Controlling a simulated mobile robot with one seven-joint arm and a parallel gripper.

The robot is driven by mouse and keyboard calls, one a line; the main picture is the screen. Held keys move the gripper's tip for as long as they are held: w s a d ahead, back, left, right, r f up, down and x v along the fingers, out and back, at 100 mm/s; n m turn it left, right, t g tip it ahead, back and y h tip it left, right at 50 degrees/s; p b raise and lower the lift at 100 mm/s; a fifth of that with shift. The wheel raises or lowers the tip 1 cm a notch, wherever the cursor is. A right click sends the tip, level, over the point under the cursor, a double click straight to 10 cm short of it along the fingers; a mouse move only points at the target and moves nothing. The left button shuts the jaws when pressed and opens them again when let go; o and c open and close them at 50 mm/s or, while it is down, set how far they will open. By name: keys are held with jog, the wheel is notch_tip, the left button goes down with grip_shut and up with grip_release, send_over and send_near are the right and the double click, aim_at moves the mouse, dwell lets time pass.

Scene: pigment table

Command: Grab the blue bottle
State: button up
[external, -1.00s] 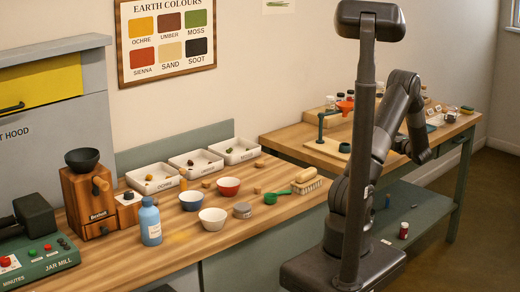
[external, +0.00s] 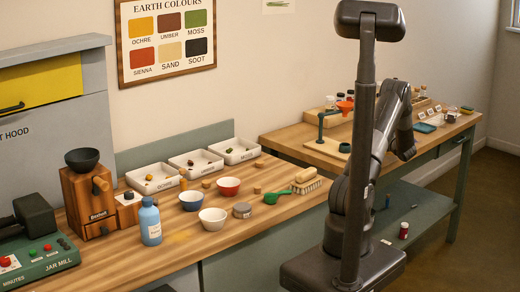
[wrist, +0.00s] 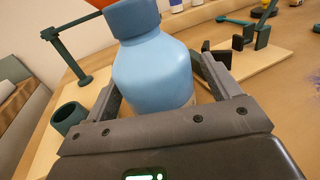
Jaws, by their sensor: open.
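A blue bottle (wrist: 155,75) with a darker blue cap fills the middle of the wrist view, very close. My gripper (wrist: 162,88) is open, with one finger on each side of the bottle's body. I cannot tell whether either finger touches it. This bottle and my gripper are hidden in the external view, behind my arm and column. Another blue bottle (external: 150,222), with a pale label, stands upright on the near left worktop, far from my arm.
Around the bottle in the wrist view are a green stand (wrist: 72,62), a dark green cup (wrist: 68,117) and dark upright pieces (wrist: 243,42). Part of an orange item (wrist: 98,3) shows behind it. Bowls (external: 213,220) and trays (external: 152,179) occupy the left worktop.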

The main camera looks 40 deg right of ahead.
jog(key=shift+w+d, duration=0.1)
jog(key=shift+w, duration=0.2)
jog(key=shift+c, duration=0.2)
jog(key=c, duration=1.3)
